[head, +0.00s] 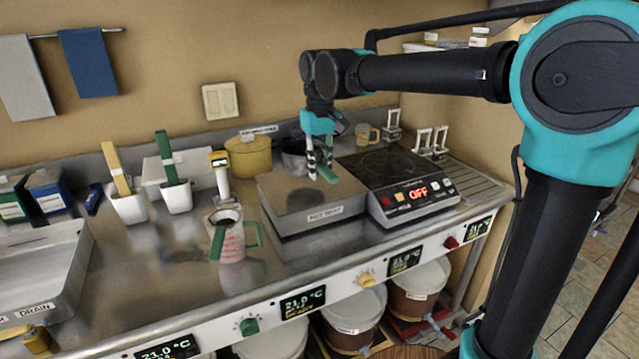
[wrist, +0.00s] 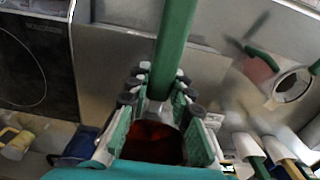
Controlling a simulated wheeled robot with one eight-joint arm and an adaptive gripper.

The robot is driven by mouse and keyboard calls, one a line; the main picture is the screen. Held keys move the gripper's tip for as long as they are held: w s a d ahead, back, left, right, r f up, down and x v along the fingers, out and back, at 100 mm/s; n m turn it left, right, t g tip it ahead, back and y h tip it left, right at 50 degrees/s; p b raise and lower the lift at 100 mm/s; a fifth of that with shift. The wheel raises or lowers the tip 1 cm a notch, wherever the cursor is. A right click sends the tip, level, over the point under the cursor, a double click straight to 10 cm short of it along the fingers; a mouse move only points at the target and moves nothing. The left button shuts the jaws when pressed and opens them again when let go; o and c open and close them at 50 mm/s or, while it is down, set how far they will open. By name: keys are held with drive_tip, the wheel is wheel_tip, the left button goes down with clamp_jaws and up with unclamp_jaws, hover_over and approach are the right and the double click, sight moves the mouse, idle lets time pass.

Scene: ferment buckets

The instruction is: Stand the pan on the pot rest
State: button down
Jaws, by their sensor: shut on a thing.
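The pan (head: 293,157) is a small dark grey pot with a green handle, at the back edge of the pot rest in the head view. In the wrist view its dark red inside (wrist: 152,143) shows between the fingers, and its green handle (wrist: 176,38) runs up the picture. My gripper (head: 318,168) is shut on that handle; the fingers also show in the wrist view (wrist: 158,98). The pot rest (head: 300,195) is a low, flat steel box with a label on its front. My gripper is over its back part. I cannot tell whether the pan's base touches anything.
A hob (head: 385,168) reading OFF stands right of the rest. A yellow lidded pot (head: 248,155) is behind it to the left. A clear jug (head: 232,240) with a green handle stands left of it. The front of the rest's top is clear.

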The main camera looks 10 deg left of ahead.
drive_tip(key=shift+f, duration=2.35)
drive_tip(key=shift+f, duration=0.1)
drive_tip(key=c, duration=1.3)
unclamp_jaws()
drive_tip(key=shift+c, duration=0.2)
